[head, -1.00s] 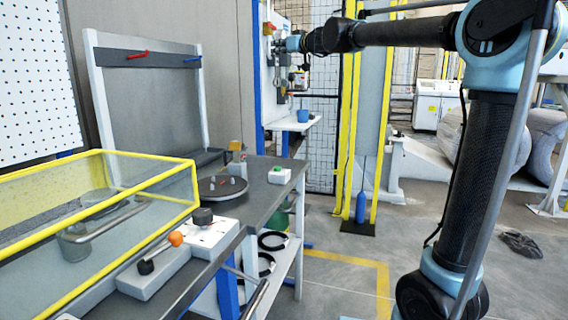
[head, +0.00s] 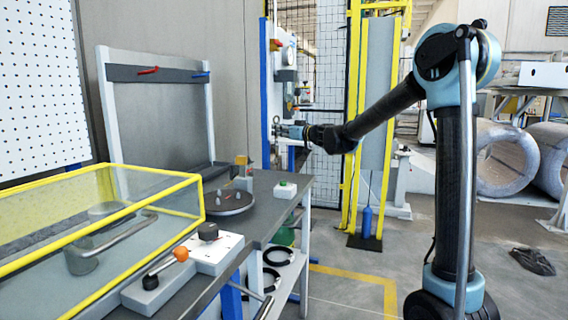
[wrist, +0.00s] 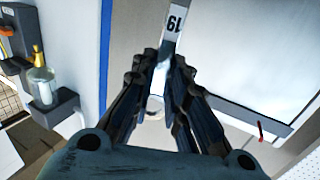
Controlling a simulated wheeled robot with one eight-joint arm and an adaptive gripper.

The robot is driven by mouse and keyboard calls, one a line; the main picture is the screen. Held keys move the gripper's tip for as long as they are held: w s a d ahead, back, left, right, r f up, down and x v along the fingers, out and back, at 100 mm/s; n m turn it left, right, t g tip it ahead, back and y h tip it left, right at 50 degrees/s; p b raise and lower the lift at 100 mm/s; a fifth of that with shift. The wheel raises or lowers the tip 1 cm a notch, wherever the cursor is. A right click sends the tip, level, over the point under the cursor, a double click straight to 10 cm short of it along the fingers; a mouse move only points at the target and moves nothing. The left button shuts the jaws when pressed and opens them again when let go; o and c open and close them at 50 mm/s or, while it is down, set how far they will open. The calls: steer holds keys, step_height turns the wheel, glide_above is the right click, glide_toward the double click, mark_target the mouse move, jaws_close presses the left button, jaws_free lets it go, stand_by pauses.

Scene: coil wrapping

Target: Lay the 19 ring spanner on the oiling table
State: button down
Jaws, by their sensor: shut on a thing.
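The 19 ring spanner (wrist: 173,22) is in my gripper (wrist: 162,66) in the wrist view. A white label with a dark 19 shows beyond the fingertips, and the fingers hide part of the spanner. In the head view my gripper (head: 283,132) is small and far off, in front of the blue-edged post, above and beyond the far end of the grey bench (head: 262,222). The spanner cannot be made out there. The bench carries a dark round plate (head: 232,204). No marking tells me whether this bench is the oiling table.
A yellow-framed clear guard (head: 150,182) and a lever box (head: 165,285) fill the near bench. A small box with a green button (head: 285,189) sits at its far right corner. A bottle (wrist: 42,86) stands in a holder at left in the wrist view. Floor right of the bench is open.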

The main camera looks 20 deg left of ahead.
mark_target(277, 146)
steer(key=shift+f, duration=3.5)
steer(key=shift+f, duration=0.2)
steer(key=c, duration=1.5)
jaws_free()
steer(key=shift+r, duration=0.1)
steer(key=shift+d+r, duration=0.1)
steer(key=shift+d, duration=0.05)
steer(key=v, duration=1.1)
steer(key=s+d+f+m+g+h, duration=0.2)
steer(key=s+d+f+m+h, duration=0.2)
steer(key=s+d+f, duration=0.4)
steer(key=s+d+f+m+g+h, duration=0.2)
steer(key=s+d+f+m+h, duration=0.2)
steer(key=s+d+f, duration=0.5)
steer(key=s+d+f+m+g+h, duration=0.1)
steer(key=s+d+f+m+h, duration=0.3)
steer(key=s+d, duration=1.5)
steer(key=shift+s+d+f+g+h, duration=0.15)
steer(key=shift+d+f+h, duration=0.6)
steer(key=shift+d, duration=0.45)
steer(key=shift+s+d+f+g+h, duration=0.15)
steer(key=shift+d+f+h, duration=0.35)
steer(key=shift+d+f, duration=0.5)
steer(key=shift+s+d+f+g+h, duration=0.1)
steer(key=shift+d+f+h, duration=0.55)
steer(key=shift+d, duration=0.7)
